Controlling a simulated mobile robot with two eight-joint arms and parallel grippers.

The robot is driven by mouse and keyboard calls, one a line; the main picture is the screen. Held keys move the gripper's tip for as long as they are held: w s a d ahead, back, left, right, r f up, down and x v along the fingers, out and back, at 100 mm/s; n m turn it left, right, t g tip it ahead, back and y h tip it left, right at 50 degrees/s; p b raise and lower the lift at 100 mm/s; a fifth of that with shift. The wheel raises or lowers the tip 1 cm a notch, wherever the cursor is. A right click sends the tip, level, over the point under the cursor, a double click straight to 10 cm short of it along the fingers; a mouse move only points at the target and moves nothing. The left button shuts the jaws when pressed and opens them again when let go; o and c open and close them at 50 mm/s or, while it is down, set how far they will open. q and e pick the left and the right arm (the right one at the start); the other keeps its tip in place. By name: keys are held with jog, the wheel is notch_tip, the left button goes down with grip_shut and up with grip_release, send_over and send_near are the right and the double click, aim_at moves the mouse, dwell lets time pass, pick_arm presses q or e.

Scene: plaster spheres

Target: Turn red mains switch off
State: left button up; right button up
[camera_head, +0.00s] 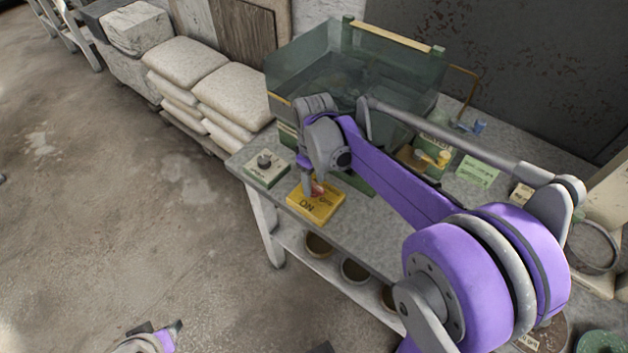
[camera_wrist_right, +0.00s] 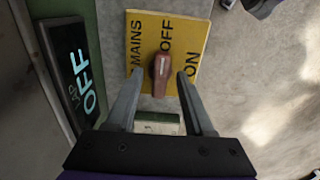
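The mains switch is a yellow plate (camera_head: 316,203) near the front left edge of the bench, lettered MAINS, OFF and ON. It also shows in the wrist view (camera_wrist_right: 143,26). Its red-brown knob (camera_wrist_right: 160,70) has its long axis upright in the wrist view, its top end close to the word OFF. My right gripper (camera_wrist_right: 158,82) is open, one finger each side of the knob, with gaps visible; contact is not clear. In the head view my right gripper (camera_head: 312,188) partly hides the knob. A part of my left gripper (camera_head: 152,340) shows at the bottom edge; its fingers are unclear.
A pale green box with a dark knob (camera_head: 266,167) sits left of the switch. A glass-walled tank (camera_head: 300,70) stands behind. A dark panel reading OFF (camera_wrist_right: 73,75) is close left in the wrist view. Several pots sit on the lower shelf. The floor in front is clear.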

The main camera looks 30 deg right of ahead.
aim_at(314, 185)
notch_tip(314, 185, up, 11)
jog(key=shift+p, duration=0.4)
jog(key=shift+s+a+f, duration=0.1)
dwell(0.6)
jog(key=s+a+f+m+t, duration=0.2)
jog(key=s+f, duration=0.3)
jog(key=s, duration=0.3)
jog(key=s+a+f+m+t, duration=0.2)
jog(key=s+a+f+t, duration=0.1)
jog(key=s+a+f, duration=0.2)
jog(key=s, duration=0.2)
jog(key=shift+s+m+p, duration=0.3)
jog(key=shift+s+p, duration=0.05)
jog(key=shift+p, duration=0.05)
jog(key=shift+f, duration=0.1)
